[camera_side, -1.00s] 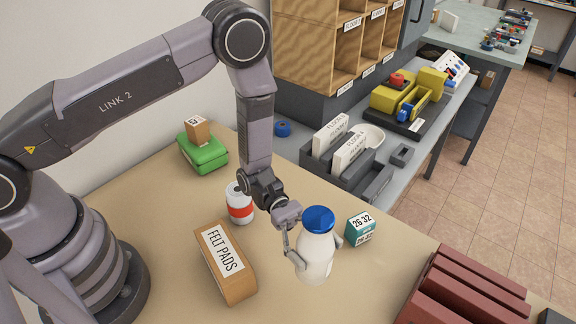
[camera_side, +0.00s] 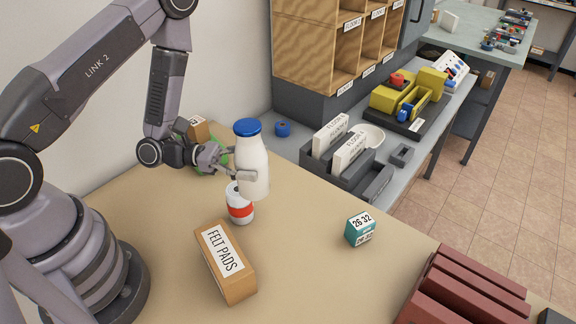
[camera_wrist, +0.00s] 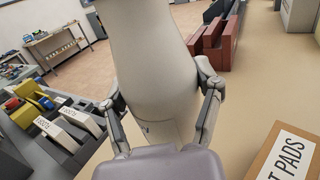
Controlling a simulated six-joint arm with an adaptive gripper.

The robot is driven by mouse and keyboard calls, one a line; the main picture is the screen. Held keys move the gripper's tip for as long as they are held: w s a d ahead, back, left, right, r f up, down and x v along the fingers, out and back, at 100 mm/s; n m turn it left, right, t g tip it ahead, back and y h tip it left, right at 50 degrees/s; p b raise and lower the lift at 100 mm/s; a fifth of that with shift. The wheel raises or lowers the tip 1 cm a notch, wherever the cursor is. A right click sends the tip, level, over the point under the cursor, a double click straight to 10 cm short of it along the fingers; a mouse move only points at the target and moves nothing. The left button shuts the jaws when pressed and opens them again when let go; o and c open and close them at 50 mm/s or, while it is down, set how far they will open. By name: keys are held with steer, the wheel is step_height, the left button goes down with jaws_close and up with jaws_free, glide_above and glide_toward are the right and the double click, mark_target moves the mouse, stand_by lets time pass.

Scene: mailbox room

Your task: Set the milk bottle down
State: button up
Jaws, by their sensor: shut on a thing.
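The white milk bottle (camera_side: 252,168) with a blue cap is upright in the side view, held in the air above the tan table (camera_side: 300,225). My gripper (camera_side: 245,175) is shut around the bottle's body from the left. In the wrist view the bottle (camera_wrist: 155,65) fills the middle, with one finger of my gripper (camera_wrist: 162,110) on each side of it. The bottle partly hides a white can with a red band (camera_side: 240,208) in the side view. I cannot tell whether the bottle touches the can.
A felt pads box (camera_side: 226,262) lies front left of a teal box (camera_side: 360,229). A green case (camera_side: 217,150) with a small brown box stands behind my gripper. Dark red holders (camera_side: 465,290) stand front right. The table between the felt pads box and teal box is clear.

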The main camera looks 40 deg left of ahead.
steer(key=shift+w+a+f+n+t+y, duration=0.15)
steer(key=shift+w+a+n+t+y, duration=0.55)
steer(key=shift+w+a+t, duration=0.3)
steer(key=shift+w+d+f, duration=0.7)
steer(key=shift+w+f, duration=1.4)
steer(key=shift+w+d+f, duration=0.7)
steer(key=shift+w+f, duration=1.4)
steer(key=shift+f, duration=0.05)
steer(key=shift+w+d+f, duration=0.7)
steer(key=shift+w+f, duration=1.4)
steer(key=shift+f, duration=0.15)
steer(key=o, duration=1.2)
